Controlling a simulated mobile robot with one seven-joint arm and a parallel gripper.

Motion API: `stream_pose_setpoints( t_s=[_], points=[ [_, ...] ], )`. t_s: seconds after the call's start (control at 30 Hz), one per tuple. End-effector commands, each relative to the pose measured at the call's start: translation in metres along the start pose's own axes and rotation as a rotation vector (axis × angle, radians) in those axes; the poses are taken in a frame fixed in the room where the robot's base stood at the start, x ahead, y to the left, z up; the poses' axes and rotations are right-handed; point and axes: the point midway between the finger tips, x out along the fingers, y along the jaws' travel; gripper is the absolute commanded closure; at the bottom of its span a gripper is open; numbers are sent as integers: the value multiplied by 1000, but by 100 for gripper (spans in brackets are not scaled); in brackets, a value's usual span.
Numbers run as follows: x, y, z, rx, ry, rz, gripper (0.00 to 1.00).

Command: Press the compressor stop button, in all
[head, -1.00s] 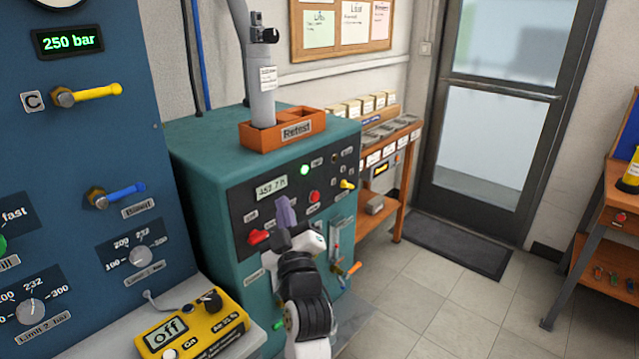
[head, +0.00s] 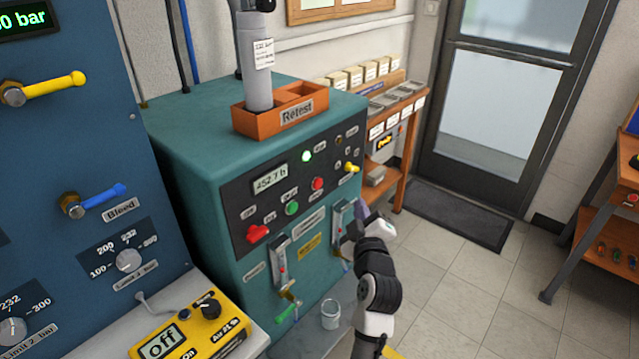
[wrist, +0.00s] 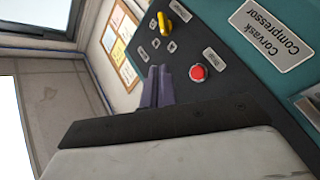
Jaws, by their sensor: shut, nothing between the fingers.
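The compressor is a teal cabinet (head: 205,215) with a dark control panel. A round red button (head: 317,184) sits on the panel, right of and above a green button (head: 292,208); the small labels are too blurred to read. The red button also shows in the wrist view (wrist: 198,72), just right of my fingertips. My gripper (head: 359,210) has purple fingers, shut and empty, in front of the cabinet's right side, right of and below the red button. In the wrist view the fingers (wrist: 157,85) show apart from the button in the picture.
Two gauges with valves hang below the panel. An orange Retest tray (head: 240,115) holding a grey cylinder stands on top. A yellow meter (head: 190,325) sits left.

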Motion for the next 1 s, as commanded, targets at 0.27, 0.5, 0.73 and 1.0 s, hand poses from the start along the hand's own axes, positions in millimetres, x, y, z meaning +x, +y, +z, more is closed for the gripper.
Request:
stream_pose_setpoints(
  t_s=[0.27,0.5,0.73,1.0],
  points=[
    [12,-8,-11,3,3,-1,100],
    [36,-25,-29,2,5,-1,100],
    [54,-39,-40,1,2,1,100],
    [62,-44,-45,1,1,1,100]
  ],
)
